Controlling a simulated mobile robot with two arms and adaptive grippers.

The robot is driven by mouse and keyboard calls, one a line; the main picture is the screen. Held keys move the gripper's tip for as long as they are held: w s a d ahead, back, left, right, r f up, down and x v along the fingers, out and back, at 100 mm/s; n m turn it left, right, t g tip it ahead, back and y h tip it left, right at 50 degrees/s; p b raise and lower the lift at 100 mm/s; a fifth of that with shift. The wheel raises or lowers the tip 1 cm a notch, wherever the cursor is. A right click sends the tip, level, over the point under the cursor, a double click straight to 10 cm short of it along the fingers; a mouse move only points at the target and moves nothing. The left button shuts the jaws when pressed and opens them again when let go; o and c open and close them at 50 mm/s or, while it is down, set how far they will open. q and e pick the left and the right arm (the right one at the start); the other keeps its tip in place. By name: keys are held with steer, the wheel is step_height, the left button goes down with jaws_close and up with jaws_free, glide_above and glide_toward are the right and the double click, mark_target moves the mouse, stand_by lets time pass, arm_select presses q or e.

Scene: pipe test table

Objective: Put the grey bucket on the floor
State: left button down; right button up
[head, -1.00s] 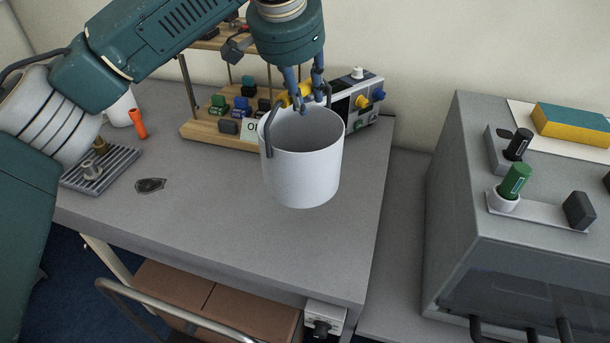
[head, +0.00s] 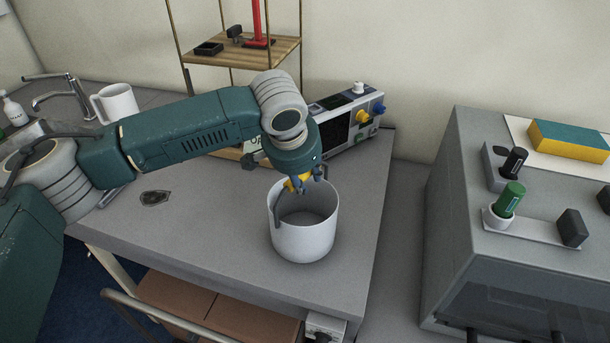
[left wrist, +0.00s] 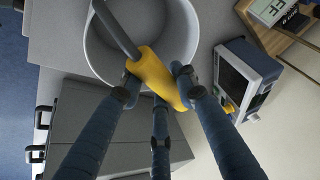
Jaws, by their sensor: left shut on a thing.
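The grey bucket (head: 304,238), pale and open at the top, is in the middle of the head view, over the front right part of the table. It is upright and looks empty. My left gripper (head: 302,184) is over its rim, shut on the yellow grip of its dark handle. The left wrist view shows the grip (left wrist: 155,76) between the fingers and the bucket (left wrist: 185,25) beyond. I cannot tell whether the bucket's base touches the table. The blue floor (head: 75,280) shows at the lower left. My right gripper is not in view.
The grey table (head: 190,245) has clear room left of the bucket, apart from a small dark flat piece (head: 155,198). An instrument with a screen (head: 345,125) and a wooden shelf (head: 240,50) stand behind. A large grey machine (head: 480,230) stands to the right. Boxes (head: 210,300) sit below.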

arm_select(q)
steer(key=c, duration=1.3)
jaws_free()
